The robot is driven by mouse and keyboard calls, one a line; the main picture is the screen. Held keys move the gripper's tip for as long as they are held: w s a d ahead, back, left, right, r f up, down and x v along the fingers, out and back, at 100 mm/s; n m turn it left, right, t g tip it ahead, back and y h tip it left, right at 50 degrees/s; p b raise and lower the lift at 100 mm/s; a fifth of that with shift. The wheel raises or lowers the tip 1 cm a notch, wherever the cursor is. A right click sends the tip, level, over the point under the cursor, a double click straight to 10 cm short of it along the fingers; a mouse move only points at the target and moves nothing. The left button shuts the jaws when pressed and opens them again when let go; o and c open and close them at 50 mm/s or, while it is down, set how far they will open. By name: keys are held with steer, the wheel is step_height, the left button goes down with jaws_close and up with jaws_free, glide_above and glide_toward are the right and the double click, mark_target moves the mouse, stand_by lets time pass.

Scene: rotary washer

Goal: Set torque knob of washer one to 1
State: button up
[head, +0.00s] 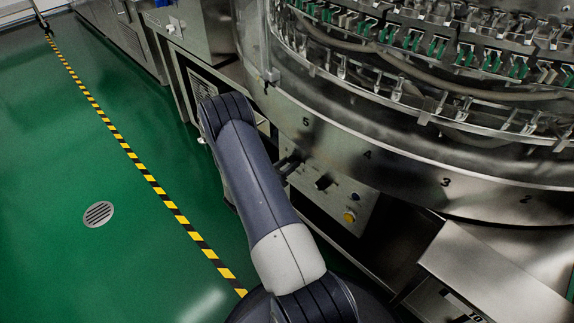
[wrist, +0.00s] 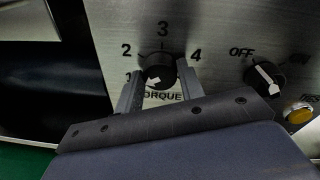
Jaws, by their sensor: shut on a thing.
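The torque knob (wrist: 159,70) is a round black knob on a brushed metal panel, with the numbers 1 to 4 around it and the word TORQUE below. Its white mark shows at the lower left of the knob, on the side of the 1; its exact aim is hard to tell. My gripper (wrist: 160,84) is shut on the knob, one finger on each side, partly covering the 1 and the lettering. In the head view my gripper (head: 287,167) is at the panel's left end, and the torque knob is hidden there.
Right of the torque knob are a black OFF/ON knob (wrist: 265,77) and a yellow button (wrist: 299,113). The control panel (head: 335,202) sits below the round washer's numbered rim (head: 405,172). Green floor with a striped line (head: 160,190) is free to the left.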

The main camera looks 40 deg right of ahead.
steer(key=o, duration=1)
steer(key=shift+a, duration=0.1)
steer(key=a, duration=0.3)
steer(key=s+a+p, duration=0.1)
steer(key=a, duration=0.3)
steer(key=a+r+p, duration=0.1)
steer(key=a, duration=0.2)
steer(key=shift+s+a, duration=0.2)
steer(key=shift+a, duration=0.1)
steer(key=shift+d, duration=0.1)
steer(key=d, duration=0.3)
steer(key=w+d+b, duration=0.1)
steer(key=d, duration=0.3)
steer(key=d+f+b, duration=0.1)
steer(key=d, duration=0.2)
steer(key=shift+w+d, duration=0.2)
steer(key=shift+d, duration=0.1)
